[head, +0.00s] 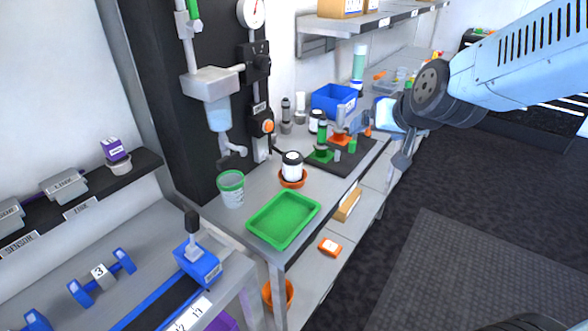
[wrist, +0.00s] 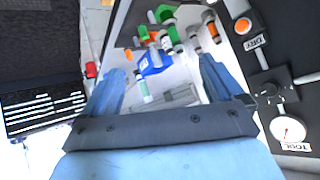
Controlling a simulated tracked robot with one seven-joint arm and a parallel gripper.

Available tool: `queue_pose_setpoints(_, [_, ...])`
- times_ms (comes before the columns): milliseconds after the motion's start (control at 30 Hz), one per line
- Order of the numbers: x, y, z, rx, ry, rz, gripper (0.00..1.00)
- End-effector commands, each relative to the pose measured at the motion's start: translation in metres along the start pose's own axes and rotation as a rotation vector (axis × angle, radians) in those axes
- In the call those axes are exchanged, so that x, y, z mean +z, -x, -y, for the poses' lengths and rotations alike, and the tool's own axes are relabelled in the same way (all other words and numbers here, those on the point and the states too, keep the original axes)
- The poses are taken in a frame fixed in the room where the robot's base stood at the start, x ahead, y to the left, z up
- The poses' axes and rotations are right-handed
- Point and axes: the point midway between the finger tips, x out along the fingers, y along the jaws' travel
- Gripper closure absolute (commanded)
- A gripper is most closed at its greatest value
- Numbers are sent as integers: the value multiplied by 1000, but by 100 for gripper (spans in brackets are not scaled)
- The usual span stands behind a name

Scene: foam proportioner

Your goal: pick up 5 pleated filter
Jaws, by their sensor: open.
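I cannot make out a "5" on any object, so I cannot say which one is the pleated filter. A white cylinder with a dark band (head: 293,165) stands upright in an orange dish on the grey bench, left of my gripper. My gripper (head: 392,130) is raised over the far right part of the bench. In the wrist view my gripper (wrist: 162,85) has its two blue fingers wide apart with nothing held between them. Beyond the fingers are the bench and a blue bin (wrist: 153,62).
A green tray (head: 284,220) lies at the bench's near edge beside a green-rimmed cup (head: 231,190). A dark mat (head: 345,155) carries several green and orange fittings. A blue bin (head: 334,100) stands behind. A dark column (head: 165,90) rises at left. Open floor (head: 460,260) lies right.

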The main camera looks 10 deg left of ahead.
Motion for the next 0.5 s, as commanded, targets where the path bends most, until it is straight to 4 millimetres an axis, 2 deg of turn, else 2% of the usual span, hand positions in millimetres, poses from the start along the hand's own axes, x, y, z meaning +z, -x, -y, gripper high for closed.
queue_pose_setpoints(33, [4,-18,14,-13,9,-11,6])
queue_pose_setpoints(200, [13,-64,51,-25,27,-88,6])
queue_pose_setpoints(400, [38,-108,92,-1,69,-181,6])
queue_pose_setpoints(500, [52,-124,108,21,99,-231,6])
